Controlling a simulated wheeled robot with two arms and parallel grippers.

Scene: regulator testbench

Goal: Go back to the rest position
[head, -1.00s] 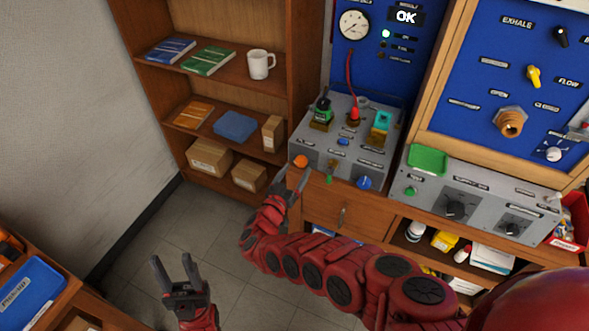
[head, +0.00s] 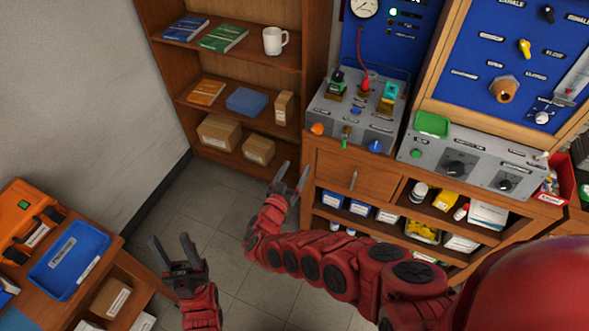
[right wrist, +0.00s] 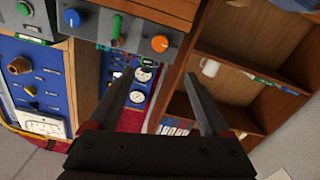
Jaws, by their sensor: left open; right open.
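My left gripper (head: 177,255) is open and empty over the floor at the lower left of the head view. My right gripper (head: 292,176) is open and empty in front of the wooden bench, below and left of the grey control box (head: 352,112). In the right wrist view its two fingers (right wrist: 158,103) are spread with nothing between them. The box's orange knob (right wrist: 160,43) and blue knob (right wrist: 72,18) show beyond the fingers, apart from them.
A wooden shelf (head: 240,65) with books, a mug and boxes stands behind. The bench drawer (head: 345,174) is near my right gripper. A table with a blue tray (head: 68,258) and an orange case (head: 28,222) is at the left. The floor (head: 215,200) between is clear.

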